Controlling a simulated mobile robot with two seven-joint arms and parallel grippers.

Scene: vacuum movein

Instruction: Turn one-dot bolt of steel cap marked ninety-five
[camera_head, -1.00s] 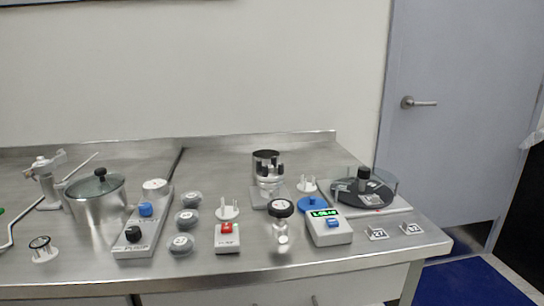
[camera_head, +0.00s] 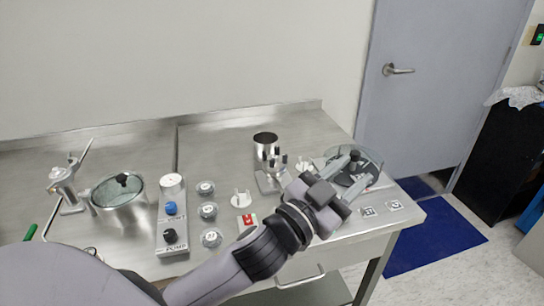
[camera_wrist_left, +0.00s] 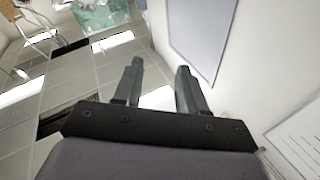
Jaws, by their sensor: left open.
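Three round grey caps (camera_head: 208,211) with pale labels stand in a column on the steel bench; I cannot read their marks or pick out a one-dot bolt. The cap marked ninety-five cannot be told apart. My left gripper (camera_head: 362,167) is open and empty, over the glass-walled round device at the right of the bench, well to the right of the caps. My right gripper is not in view.
A pump box (camera_head: 172,222) with blue and black knobs stands left of the caps, beside a glass-lidded pot (camera_head: 120,198). A steel cylinder (camera_head: 265,146) stands behind my arm. A white plug-like piece (camera_head: 241,200) is right of the caps. The bench's back strip is clear.

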